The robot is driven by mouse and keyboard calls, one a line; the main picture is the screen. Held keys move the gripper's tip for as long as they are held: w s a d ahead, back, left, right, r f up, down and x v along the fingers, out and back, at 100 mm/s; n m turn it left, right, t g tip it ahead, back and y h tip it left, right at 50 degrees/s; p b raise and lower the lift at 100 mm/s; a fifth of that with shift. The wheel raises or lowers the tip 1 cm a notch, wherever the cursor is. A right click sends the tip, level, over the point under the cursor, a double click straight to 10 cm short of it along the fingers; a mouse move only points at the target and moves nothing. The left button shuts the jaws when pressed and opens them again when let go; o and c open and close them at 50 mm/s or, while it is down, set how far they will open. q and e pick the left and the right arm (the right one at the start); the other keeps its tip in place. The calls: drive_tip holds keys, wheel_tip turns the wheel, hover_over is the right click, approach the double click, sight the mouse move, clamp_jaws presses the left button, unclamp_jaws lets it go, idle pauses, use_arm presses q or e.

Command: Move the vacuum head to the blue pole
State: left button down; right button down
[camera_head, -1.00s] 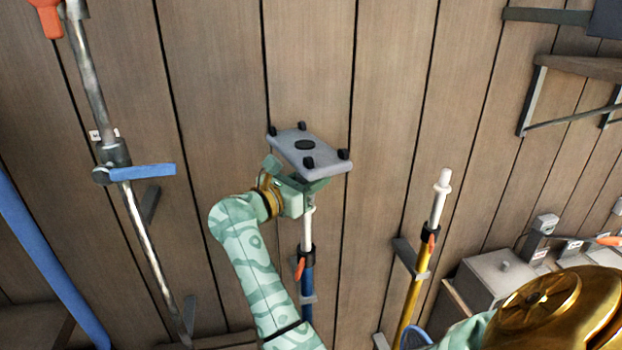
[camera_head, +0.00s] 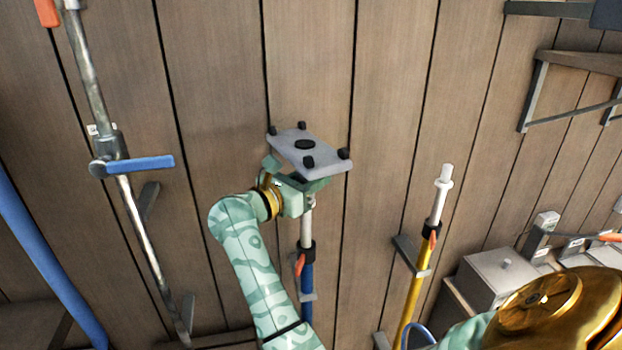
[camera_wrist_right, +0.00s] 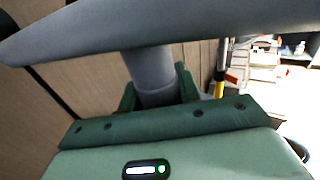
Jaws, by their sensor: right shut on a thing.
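The vacuum head (camera_head: 312,151) is a flat grey plate with black wheels at its corners. My right gripper (camera_head: 298,190) is shut on it from below; in the right wrist view the green fingers (camera_wrist_right: 160,92) close around its grey neck (camera_wrist_right: 152,75). The blue pole (camera_head: 307,280) stands upright against the wall, with a white upper end (camera_head: 306,228) and a black and orange clamp. The head is above this end in the picture. The gripper hides where they would meet, so I cannot tell whether they touch. My left gripper is not in view.
A yellow pole (camera_head: 413,300) with a white tip stands right of the blue one, in a wall bracket (camera_head: 408,255). A metal pole (camera_head: 92,80) with a blue lever (camera_head: 140,166) is at the left. Grey boxes (camera_head: 497,275) are at the lower right.

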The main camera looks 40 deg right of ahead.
drive_tip(key=shift+r, duration=0.1)
drive_tip(key=shift+c, duration=2.1)
unclamp_jaws()
drive_tip(key=shift+a, duration=0.15)
